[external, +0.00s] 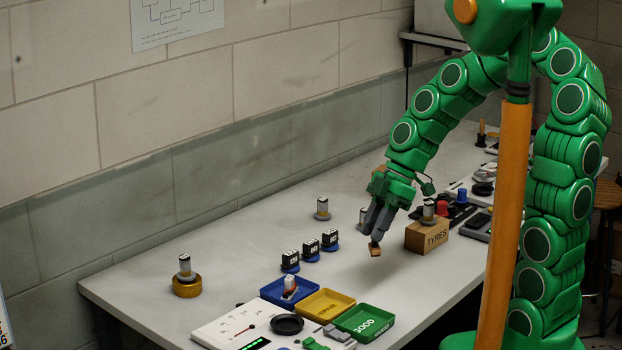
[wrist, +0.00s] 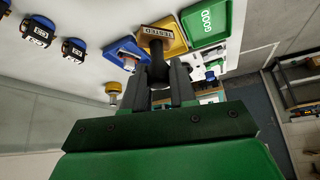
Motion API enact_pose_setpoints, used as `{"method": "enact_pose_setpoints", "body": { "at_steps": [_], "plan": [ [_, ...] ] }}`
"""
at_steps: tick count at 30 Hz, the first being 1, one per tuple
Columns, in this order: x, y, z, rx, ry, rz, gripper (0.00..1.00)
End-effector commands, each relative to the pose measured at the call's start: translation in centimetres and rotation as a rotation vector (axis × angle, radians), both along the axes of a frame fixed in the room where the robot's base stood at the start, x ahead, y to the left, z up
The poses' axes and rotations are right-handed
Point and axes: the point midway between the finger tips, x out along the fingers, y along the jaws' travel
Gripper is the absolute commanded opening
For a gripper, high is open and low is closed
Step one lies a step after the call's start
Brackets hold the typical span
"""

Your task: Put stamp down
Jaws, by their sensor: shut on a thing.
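My gripper (external: 375,234) is shut on a stamp (external: 375,250) and holds it above the bench, left of the cardboard TYRES box. In the wrist view my gripper (wrist: 165,88) has its dark fingers around the stamp's black handle. The stamp's wooden block (wrist: 157,32) shows there with the word TESTED on its face. In that view it overlaps the yellow tray, but the external view shows it up and away from the trays.
A blue tray (external: 270,291), a yellow tray (external: 341,300) and a green GOOD tray (external: 384,315) stand at the bench front. The TYRES box (external: 424,240) is close on the right. Several blue-based servos (external: 309,248) stand left. Bare bench (external: 350,272) lies between.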

Motion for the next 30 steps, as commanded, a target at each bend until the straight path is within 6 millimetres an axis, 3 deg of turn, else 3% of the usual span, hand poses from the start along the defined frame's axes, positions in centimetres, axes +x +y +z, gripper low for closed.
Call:
{"method": "enact_pose_setpoints", "body": {
  "at_steps": [21,30],
  "plan": [
    [4.9,4.4,-5.9,-0.003,0.002,0.001,0.0],
    [5.6,5.0,-6.8,-0.001,0.0,0.0,0.0]
  ]
}}
